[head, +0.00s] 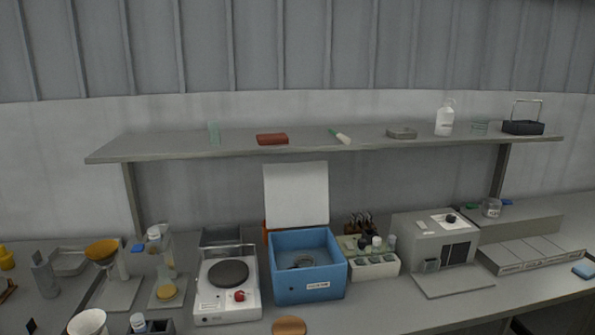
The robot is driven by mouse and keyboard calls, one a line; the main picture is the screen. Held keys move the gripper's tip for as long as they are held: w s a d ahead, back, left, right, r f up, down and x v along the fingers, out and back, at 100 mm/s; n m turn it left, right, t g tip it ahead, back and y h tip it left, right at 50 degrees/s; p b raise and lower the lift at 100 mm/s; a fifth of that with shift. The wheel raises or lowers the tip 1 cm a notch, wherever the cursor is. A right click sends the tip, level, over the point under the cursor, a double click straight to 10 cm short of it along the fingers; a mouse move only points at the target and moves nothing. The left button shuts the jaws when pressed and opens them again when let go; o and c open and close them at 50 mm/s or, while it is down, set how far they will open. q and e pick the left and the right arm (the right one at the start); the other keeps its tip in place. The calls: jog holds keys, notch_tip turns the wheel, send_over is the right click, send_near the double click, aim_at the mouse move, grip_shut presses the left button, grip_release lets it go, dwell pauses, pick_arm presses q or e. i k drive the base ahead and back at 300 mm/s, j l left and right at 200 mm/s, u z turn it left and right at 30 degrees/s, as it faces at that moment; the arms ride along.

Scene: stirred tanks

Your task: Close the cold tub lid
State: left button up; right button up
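The cold tub (309,288) is a blue, open-topped box with a small white label on its front. It stands on the bench near the middle of the head view. Its white lid (296,195) stands upright at the tub's back edge, so the tub is open. A dark, rounded thing lies inside the tub; I cannot tell what it is. Neither of my grippers shows in the head view.
A hotplate (228,274) stands close on the tub's left. A pale rack (372,265) with bottles stands close on its right, then a grey box (436,237). A shelf (330,143) runs above the raised lid. A round wooden piece (289,326) lies in front.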

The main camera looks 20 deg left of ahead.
aim_at(296, 193)
jog(key=i+j+z, duration=0.15)
jog(key=i+j, duration=0.35)
jog(key=i+j+z, duration=0.2)
jog(key=i+j, duration=0.25)
jog(key=j, duration=0.1)
